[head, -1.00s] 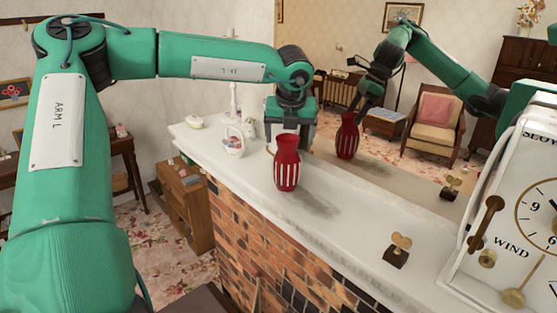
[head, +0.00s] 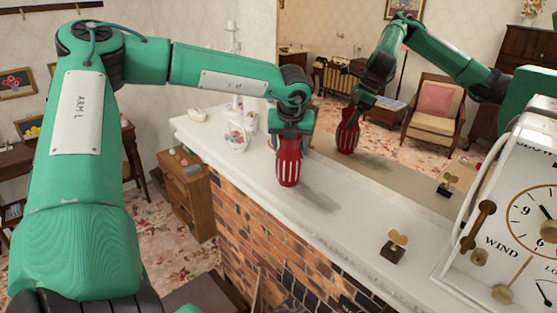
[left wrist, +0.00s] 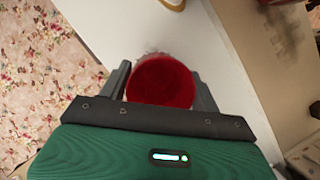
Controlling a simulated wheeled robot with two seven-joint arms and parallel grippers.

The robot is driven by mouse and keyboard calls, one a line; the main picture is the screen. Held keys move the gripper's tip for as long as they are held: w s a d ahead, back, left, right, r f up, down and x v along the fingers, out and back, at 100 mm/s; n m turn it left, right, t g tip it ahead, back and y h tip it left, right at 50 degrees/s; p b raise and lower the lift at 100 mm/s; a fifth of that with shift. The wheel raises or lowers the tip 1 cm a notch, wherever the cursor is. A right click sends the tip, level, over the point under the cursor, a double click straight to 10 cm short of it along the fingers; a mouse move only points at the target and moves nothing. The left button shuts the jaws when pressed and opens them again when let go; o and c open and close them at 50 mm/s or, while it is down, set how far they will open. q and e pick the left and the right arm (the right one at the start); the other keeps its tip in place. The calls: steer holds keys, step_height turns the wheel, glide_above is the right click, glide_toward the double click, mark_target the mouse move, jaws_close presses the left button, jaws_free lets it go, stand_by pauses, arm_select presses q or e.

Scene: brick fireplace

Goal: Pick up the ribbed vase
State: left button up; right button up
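The ribbed vase (head: 289,168) is red with pale vertical stripes and stands upright on the white mantel (head: 345,222). My left gripper (head: 289,143) points down over it, with its fingers on either side of the upper part. In the left wrist view, the vase's round red top (left wrist: 160,82) lies between the two spread fingers (left wrist: 162,88), very close to both. The fingers look open around it; I see no clear grip. The vase's neck and rim are hidden by the gripper in the head view. My right gripper is not in view.
A white clock (head: 515,215) stands at the right end, with a small brass winding key on a dark block (head: 394,247) nearer the vase. A flowered white basket (head: 236,138) is left of the vase. A mirror behind reflects my arm and the vase (head: 347,132).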

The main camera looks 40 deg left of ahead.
arm_select(q)
steer(key=shift+s, duration=0.1)
steer(key=c, duration=0.7)
steer(key=shift+o, duration=0.2)
